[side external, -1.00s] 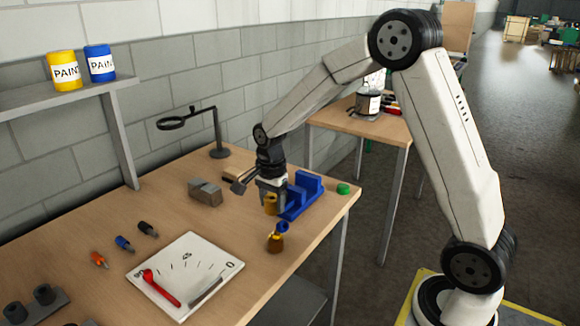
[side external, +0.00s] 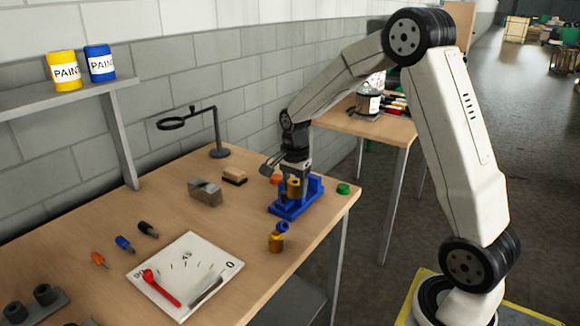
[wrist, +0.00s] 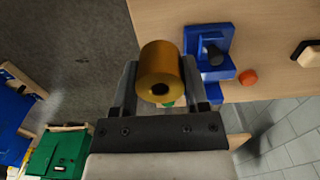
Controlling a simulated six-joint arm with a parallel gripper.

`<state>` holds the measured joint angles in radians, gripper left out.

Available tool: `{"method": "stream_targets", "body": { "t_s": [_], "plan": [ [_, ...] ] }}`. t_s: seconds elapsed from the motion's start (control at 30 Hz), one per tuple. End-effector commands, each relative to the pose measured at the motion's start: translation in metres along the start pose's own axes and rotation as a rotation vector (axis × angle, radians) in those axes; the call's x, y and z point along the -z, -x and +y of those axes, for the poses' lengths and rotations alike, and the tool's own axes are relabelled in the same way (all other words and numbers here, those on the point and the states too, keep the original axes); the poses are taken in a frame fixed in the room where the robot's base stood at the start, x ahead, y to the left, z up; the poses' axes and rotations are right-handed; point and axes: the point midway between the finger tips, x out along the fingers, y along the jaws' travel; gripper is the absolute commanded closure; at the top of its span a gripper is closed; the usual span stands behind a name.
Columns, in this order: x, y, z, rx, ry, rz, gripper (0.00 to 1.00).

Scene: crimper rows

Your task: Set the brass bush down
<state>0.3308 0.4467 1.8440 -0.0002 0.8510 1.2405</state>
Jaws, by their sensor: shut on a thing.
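The brass bush (side external: 293,187) is a short gold cylinder held in my gripper (side external: 296,176). In the wrist view the bush (wrist: 160,62) sits between the two fingers of my gripper (wrist: 161,84), with its dark bore facing the camera. In the side view, the bush is in front of or over the blue fixture (side external: 290,210); whether it touches cannot be told. In the wrist view the fixture (wrist: 207,42) shows a dark round part and lies right of the bush, apart from it in the picture.
An orange round part (side external: 276,179) is close to the fixture. A green cap (side external: 343,188) lies near the bench edge. A white dial plate (side external: 190,268) lies in front.

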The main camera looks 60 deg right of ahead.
Motion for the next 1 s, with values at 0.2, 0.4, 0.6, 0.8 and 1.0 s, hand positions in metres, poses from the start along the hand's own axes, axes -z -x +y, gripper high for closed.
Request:
{"method": "stream_targets", "body": {
  "t_s": [0.2, 0.4, 0.6, 0.8, 1.0],
  "plan": [
    [0.056, 0.01, 0.02, 0.003, -0.006, 0.002, 1.0],
    [0.086, 0.015, 0.036, 0.002, -0.003, 0.001, 1.0],
    [0.096, 0.017, 0.041, 0.002, 0.0, 0.001, 1.0],
    [0.097, 0.016, 0.039, 0.001, 0.001, 0.001, 1.0],
    [0.103, 0.009, 0.026, 0.001, 0.001, 0.001, 1.0]
  ]
}}
